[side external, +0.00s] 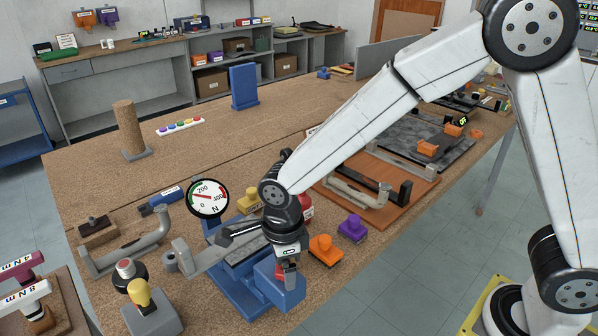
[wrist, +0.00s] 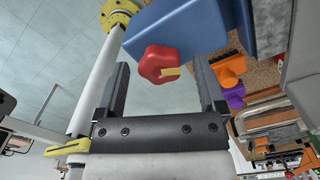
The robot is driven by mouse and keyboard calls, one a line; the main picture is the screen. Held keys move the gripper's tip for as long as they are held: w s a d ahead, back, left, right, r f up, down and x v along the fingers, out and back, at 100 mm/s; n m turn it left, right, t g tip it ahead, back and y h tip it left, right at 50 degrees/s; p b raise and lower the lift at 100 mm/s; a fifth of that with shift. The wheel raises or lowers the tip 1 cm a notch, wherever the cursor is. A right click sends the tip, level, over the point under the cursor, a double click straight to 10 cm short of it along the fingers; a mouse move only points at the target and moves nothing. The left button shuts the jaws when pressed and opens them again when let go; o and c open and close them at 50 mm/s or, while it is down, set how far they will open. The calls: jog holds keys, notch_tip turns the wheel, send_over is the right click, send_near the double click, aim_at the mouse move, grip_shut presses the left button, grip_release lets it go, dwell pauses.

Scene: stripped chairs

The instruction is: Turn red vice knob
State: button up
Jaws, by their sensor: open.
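The red vice knob (wrist: 153,60) has a lobed rim and a pale yellow mark. It sits on the end of the blue vice (wrist: 190,27) in the wrist view. My gripper (wrist: 162,68) is open, with one dark finger to each side of the knob and gaps showing between. I cannot tell how deep the knob lies between the fingers. In the side external view my gripper (side external: 289,277) points down at the near right end of the blue vice (side external: 235,293).
An orange block (side external: 325,250) and a purple block (side external: 353,229) stand close to the right of my gripper. A round dial gauge (side external: 207,198) stands behind the vice. A yellow-topped joystick (side external: 140,294) is at the front left. The table's front edge is close by.

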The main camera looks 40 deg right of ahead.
jog(key=shift+c, duration=0.3)
grip_shut()
jog(key=shift+n, duration=0.5)
